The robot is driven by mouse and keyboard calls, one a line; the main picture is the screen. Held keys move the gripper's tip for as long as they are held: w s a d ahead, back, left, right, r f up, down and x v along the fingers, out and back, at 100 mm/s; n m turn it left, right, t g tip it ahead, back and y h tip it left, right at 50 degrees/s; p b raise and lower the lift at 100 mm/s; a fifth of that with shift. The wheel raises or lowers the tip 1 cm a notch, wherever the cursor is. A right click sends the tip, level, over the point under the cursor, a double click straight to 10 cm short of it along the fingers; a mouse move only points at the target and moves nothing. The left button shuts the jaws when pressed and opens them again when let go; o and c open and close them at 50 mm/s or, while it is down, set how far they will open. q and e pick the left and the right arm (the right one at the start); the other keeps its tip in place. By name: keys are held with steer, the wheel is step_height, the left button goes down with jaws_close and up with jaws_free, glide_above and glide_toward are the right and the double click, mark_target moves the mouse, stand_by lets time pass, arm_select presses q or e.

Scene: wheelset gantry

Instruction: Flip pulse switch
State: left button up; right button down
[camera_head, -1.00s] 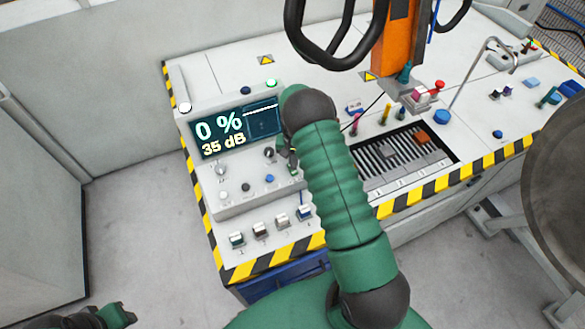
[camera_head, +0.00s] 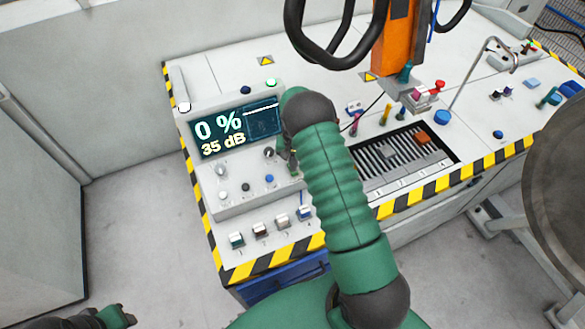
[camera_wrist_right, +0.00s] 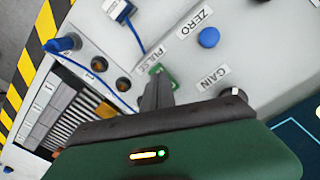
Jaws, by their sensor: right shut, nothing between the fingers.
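The pulse switch (camera_wrist_right: 156,69) is a small green part beside the PULSE label in the right wrist view. My right gripper (camera_wrist_right: 160,82) is shut and empty, with its fingertips right at the switch and partly covering it. I cannot tell whether they touch. In the head view, the right gripper (camera_head: 287,160) is small and dark at the right side of the control panel (camera_head: 225,200), largely hidden by my forearm. The switch's lever position is not clear. Part of my left gripper (camera_head: 115,316) shows at the bottom left, away from the panel; its jaws are unclear.
A blue ZERO button (camera_wrist_right: 208,37) and a GAIN knob (camera_wrist_right: 234,93) sit close to the fingers. A blue cable (camera_wrist_right: 132,28) runs nearby. The display (camera_head: 235,130) reads 0 % and 35 dB. An orange gantry part (camera_head: 396,45) hangs above the bench.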

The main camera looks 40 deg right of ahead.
steer(key=shift+r+p, duration=0.55)
steer(key=shift+r, duration=0.1)
step_height(320, 180, up, 5)
steer(key=p, duration=0.3)
steer(key=shift+r, duration=0.2)
